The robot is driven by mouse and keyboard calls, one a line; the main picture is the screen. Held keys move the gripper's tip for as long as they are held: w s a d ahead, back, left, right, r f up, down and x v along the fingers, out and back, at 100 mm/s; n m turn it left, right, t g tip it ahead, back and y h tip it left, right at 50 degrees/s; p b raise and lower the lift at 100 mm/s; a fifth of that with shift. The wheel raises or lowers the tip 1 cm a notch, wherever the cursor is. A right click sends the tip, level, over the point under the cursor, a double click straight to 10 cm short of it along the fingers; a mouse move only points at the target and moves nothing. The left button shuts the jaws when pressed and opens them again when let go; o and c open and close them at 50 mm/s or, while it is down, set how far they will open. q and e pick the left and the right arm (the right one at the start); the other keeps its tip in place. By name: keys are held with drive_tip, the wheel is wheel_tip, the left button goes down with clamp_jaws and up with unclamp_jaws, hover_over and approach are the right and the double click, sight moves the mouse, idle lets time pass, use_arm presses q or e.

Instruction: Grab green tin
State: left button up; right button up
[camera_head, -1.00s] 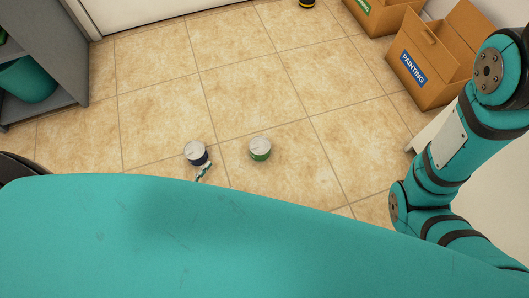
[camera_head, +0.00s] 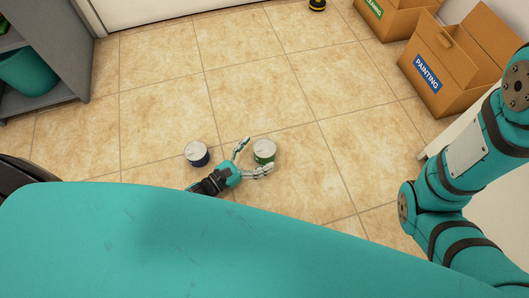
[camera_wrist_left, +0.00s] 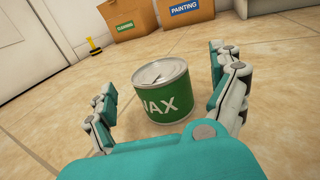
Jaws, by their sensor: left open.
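The green tin (camera_head: 264,152) stands upright on the tiled floor. In the left wrist view the green tin (camera_wrist_left: 165,92) shows a silver lid and white lettering that reads "WAX" or ends in "AX". My left gripper (camera_head: 255,158) is open with its fingers pointing at the tin. In the left wrist view one finger of my left gripper (camera_wrist_left: 168,100) is on each side of the tin, with gaps, and the tin sits between or just ahead of the fingertips. My right gripper is not in view; only my right arm shows.
Cardboard boxes, a "PAINTING" box (camera_head: 437,75) and a "CLEANING" box (camera_head: 385,17), stand at the upper right. A grey shelf (camera_head: 52,75) with a teal bucket (camera_head: 28,71) is at the left.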

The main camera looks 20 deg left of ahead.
sight(265, 147)
use_arm(q)
drive_tip(key=b+x, duration=0.1)
drive_tip(key=x, duration=0.2)
drive_tip(key=shift+w, duration=0.25)
drive_tip(key=c, duration=1.4)
drive_tip(key=shift+r, duration=0.2)
